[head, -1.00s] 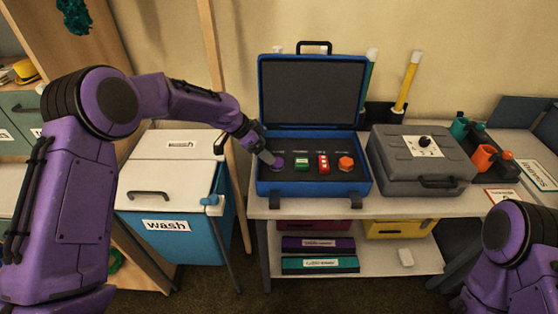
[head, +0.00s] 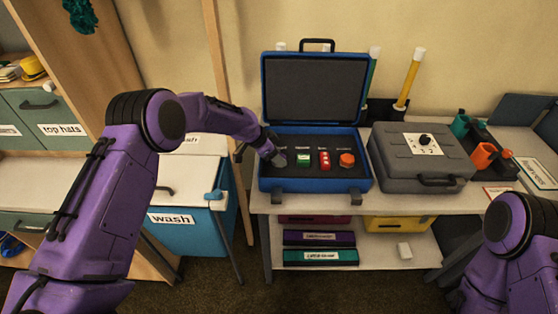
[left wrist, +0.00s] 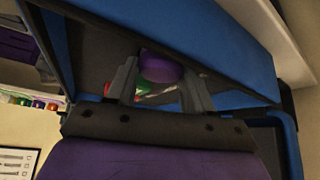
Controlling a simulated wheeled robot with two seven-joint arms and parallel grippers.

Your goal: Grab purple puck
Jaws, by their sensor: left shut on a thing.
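The purple puck (left wrist: 161,68) sits between the two fingers of my left gripper (left wrist: 160,84) in the left wrist view. The gripper is shut on it. In the head view my left gripper (head: 277,158) is at the left end of the open blue case (head: 315,184), and the puck is hidden there or too small to make out. I cannot tell whether the puck is clear of the case's dark insert. My right arm shows at the lower right, but its gripper is out of view.
The case's raised lid (head: 312,88) is behind. A grey case (head: 420,160) stands close on the right.

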